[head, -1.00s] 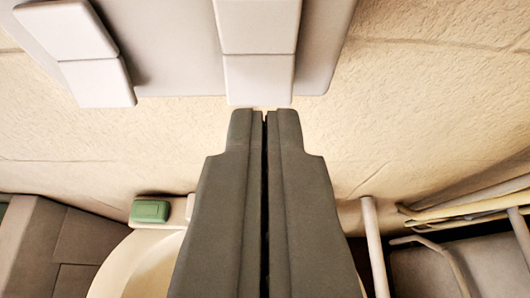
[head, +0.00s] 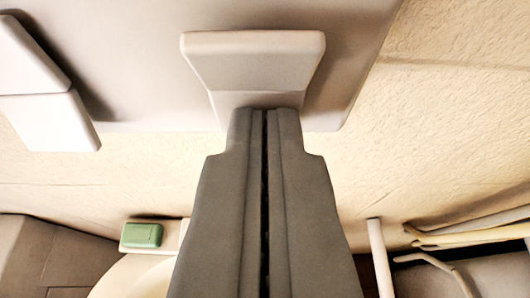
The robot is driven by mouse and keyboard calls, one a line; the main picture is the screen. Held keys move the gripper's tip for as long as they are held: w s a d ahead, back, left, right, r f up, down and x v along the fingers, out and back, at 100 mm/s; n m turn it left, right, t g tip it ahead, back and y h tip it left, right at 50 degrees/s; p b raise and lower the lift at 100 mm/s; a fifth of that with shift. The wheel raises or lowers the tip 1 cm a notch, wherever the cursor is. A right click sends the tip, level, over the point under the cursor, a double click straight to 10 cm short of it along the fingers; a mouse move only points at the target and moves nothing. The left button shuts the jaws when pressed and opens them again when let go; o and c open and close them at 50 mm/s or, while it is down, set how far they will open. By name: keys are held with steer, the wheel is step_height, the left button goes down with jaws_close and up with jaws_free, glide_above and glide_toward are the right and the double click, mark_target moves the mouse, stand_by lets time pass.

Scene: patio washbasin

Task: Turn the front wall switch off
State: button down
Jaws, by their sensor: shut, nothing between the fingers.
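A light grey wall plate (head: 150,105) fills the top of the head view and carries two white rocker switches. One switch (head: 255,65) is at the top middle, directly ahead of my gripper (head: 265,112). The other switch (head: 35,85) is at the left and is partly cut off by the picture's edge. My gripper is shut and empty. Its fingertips overlap the lower edge of the middle switch in the picture and appear to be at or against it; they hide part of that edge. The middle switch's upper part looks tilted out from the plate.
Below the plate is a rough beige wall (head: 440,130). A washbasin (head: 130,275) with a green soap bar (head: 142,235) on its ledge is at the lower left, beside brown blocks (head: 75,260). Pale pipes or rails (head: 470,235) stand at the lower right.

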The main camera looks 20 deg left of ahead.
steer(key=shift+r, duration=0.8)
steer(key=v, duration=1.4)
steer(key=shift+r, duration=0.2)
steer(key=shift+s+d+f, duration=0.1)
steer(key=shift+d+f, duration=0.05)
steer(key=shift+f, duration=0.5)
